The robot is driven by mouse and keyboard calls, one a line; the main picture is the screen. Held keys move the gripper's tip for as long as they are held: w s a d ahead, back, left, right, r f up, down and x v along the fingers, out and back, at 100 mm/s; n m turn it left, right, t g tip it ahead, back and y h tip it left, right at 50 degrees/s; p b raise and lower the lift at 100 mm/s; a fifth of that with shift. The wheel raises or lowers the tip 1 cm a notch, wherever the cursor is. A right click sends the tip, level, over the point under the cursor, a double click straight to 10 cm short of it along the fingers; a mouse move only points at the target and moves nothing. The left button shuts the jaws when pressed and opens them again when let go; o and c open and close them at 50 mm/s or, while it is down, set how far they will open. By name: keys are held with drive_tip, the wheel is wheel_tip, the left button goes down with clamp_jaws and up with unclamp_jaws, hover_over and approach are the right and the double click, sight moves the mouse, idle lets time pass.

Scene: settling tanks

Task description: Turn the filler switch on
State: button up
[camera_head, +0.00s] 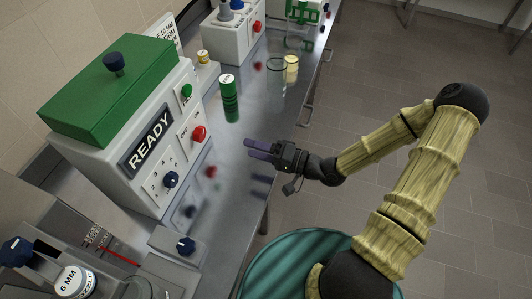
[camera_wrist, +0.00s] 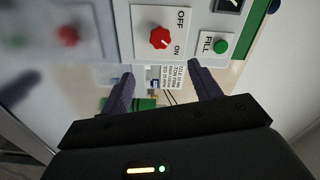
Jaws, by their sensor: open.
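The filler is a white box (camera_head: 125,175) with a green top and a READY display on its front. Its switch is a red rotary knob (camera_head: 198,133) on a white plate lettered OFF and ON. In the wrist view the red knob (camera_wrist: 160,38) shows large, just beyond the fingertips; which mark it points to is unclear. My gripper (camera_head: 256,149) is open and empty, to the right of the knob and apart from it. In the wrist view its two purple fingers (camera_wrist: 160,72) stand apart below the knob.
A green FILL button (camera_head: 187,91) sits above the knob and a blue dial (camera_head: 171,180) below it. A green cylinder (camera_head: 229,98) stands on the shiny bench near the box. A glass (camera_head: 276,78) and a yellow cup (camera_head: 291,68) stand farther back.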

drive_tip(key=shift+v, duration=1.35)
